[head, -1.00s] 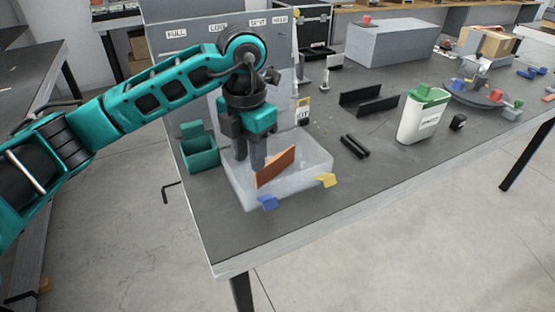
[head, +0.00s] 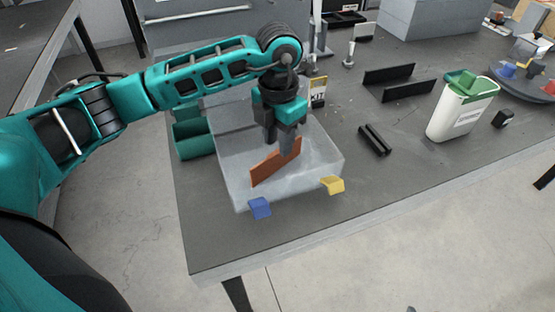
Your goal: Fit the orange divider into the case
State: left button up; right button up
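The orange divider (head: 267,167) stands on edge, slanting, within the outline of the clear case (head: 236,190). Whether its lower edge sits in a slot cannot be told. The case is translucent, with a blue latch (head: 260,208) and a yellow latch (head: 332,185) on its near side. My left gripper (head: 281,150) points down over the case, its fingers at the right upper end of the divider. The fingers appear closed on the divider, though their contact is partly hidden. My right gripper is not in view.
A green bin (head: 194,141) stands left of the case. Black bars (head: 375,140) and black angled strips (head: 400,82) lie to the right. A white container with a green top (head: 462,106) stands farther right. The table's front edge is close to the case.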

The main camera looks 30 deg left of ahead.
aim_at(279, 168)
pick_arm(q)
jog(key=f, duration=0.5)
jog(key=shift+w+f, duration=0.25)
jog(key=shift+f, duration=0.15)
grip_shut()
